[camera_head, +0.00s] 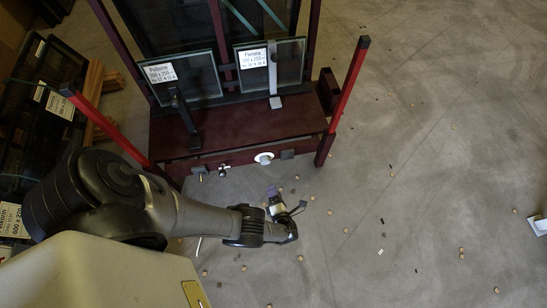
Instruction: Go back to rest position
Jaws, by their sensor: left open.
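My left arm comes in from the left across the lower part of the head view. Its gripper (287,210) is open and empty over the grey floor, in front of the rack and apart from it. The fingertips are small here and partly hidden by the wrist. My right gripper is out of view. The dark red frame rack (240,125) stands at the top middle. Two labelled glass panes, a left pane (195,85) and a right pane (289,68), lean on it.
More labelled glass panes (40,110) stand at the far left by wooden bars. Small tan bits lie scattered on the floor (430,150); the right side is mostly open.

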